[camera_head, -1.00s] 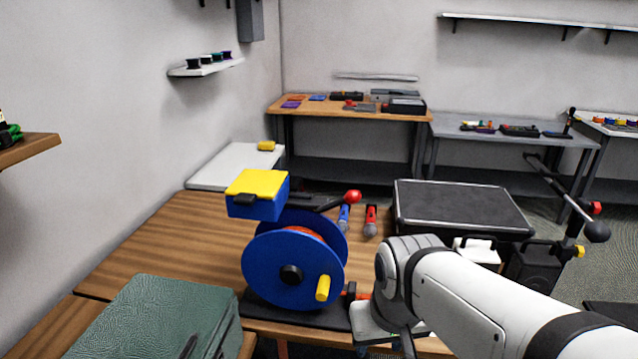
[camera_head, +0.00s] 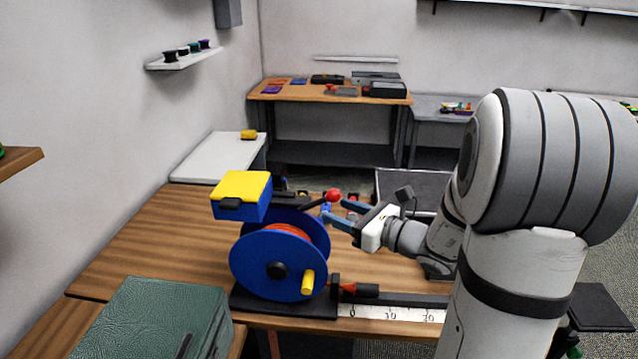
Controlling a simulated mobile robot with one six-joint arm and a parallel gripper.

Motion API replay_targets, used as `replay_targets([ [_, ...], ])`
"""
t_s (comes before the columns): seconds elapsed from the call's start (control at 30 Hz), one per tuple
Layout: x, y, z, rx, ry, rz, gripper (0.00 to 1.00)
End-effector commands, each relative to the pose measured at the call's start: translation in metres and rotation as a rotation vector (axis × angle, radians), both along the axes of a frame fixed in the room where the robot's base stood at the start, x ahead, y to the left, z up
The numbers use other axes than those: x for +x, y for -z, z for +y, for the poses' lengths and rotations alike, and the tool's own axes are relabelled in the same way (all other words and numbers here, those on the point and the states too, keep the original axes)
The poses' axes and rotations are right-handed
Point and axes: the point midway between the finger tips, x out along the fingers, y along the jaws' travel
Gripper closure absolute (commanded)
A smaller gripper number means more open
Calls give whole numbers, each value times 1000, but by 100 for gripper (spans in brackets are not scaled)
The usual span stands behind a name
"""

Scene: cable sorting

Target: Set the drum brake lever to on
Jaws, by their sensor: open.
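The blue cable drum (camera_head: 252,272) with orange cable inside and a yellow crank handle (camera_head: 308,283) stands on a black base on the wooden table. A dark lever with a red ball knob (camera_head: 333,195) sticks out to the right from the top of the drum, sloping up toward the knob. My gripper (camera_head: 329,210) is open, with its blue fingers pointing left just right of and below the red knob. I cannot tell whether a finger touches the knob. No lever markings can be read.
A blue box with a yellow lid (camera_head: 242,185) sits above the drum. A white ruler strip (camera_head: 395,314) and a red-and-black tool lie right of the base. A green case (camera_head: 150,315) stands front left. The wooden table (camera_head: 150,240) is clear left of the drum.

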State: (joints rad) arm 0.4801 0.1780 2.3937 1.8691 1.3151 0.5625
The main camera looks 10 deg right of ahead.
Motion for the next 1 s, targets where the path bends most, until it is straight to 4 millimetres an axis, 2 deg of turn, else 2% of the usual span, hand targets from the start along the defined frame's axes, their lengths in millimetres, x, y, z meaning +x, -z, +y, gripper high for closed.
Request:
replay_targets([
  [0.1, 10, -3, -20, 75, 80, 5, 50],
  [0.23, 18, -5, -25, 106, 112, 7, 50],
  [0.7, 72, -5, 11, 106, 114, 5, 50],
  [1.0, 79, -4, 15, 105, 116, 5, 50],
])
